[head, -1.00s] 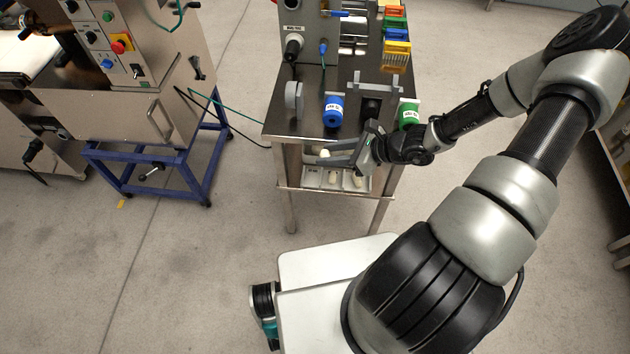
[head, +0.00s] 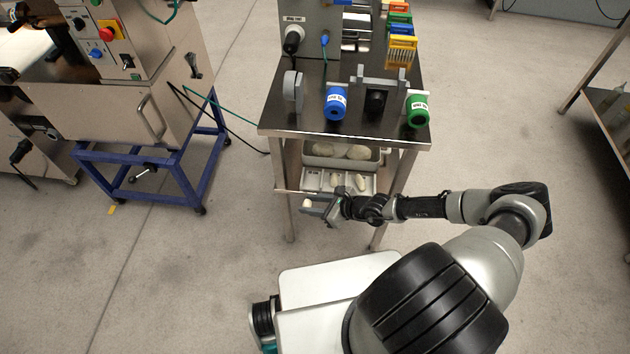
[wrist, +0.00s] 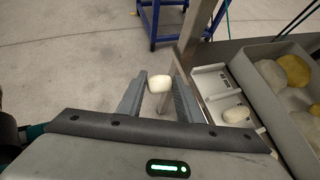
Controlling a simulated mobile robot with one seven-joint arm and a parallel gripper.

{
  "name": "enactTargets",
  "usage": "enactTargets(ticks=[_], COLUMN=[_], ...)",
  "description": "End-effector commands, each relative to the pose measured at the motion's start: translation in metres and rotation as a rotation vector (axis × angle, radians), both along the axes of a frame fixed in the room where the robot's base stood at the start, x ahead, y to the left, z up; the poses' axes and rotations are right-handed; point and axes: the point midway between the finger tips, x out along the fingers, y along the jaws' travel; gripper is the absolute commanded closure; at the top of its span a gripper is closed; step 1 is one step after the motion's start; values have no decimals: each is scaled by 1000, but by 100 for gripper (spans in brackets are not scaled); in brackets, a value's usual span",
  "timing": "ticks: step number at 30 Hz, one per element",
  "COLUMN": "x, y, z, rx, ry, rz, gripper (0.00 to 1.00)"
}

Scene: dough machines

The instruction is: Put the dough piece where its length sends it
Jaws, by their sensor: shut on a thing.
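My gripper (head: 312,206) is shut on a short, pale dough piece (head: 306,203) and holds it in the air in front of the steel cart's lower shelf. In the wrist view the dough piece (wrist: 159,83) sits between the fingertips, clear of the tray. A light divided tray (head: 311,180) lies on the lower shelf, just behind my gripper. Dough pieces lie in its middle (head: 335,179) and right (head: 360,182) compartments. The wrist view shows one of them (wrist: 236,115) and small labels on the tray, too small to read.
A grey bin (head: 320,161) with large dough lumps stands behind the tray. The cart top (head: 300,122) carries a blue roll (head: 336,103), a green roll (head: 417,110) and coloured racks (head: 401,48). A cart leg (head: 288,215) stands close to my gripper. Floor at left is open.

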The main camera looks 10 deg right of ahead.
Motion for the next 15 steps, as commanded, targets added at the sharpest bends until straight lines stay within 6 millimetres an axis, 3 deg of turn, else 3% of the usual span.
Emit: enactTargets(ticks=[1, 9, 15], x=[15, 83, 115], y=[-4, -26, -36], z=[-6, -3, -1], rx=[-12, -8, -3], ry=[-6, -7, -3], rz=[11, 7, 3], gripper=[92, 92, 92])
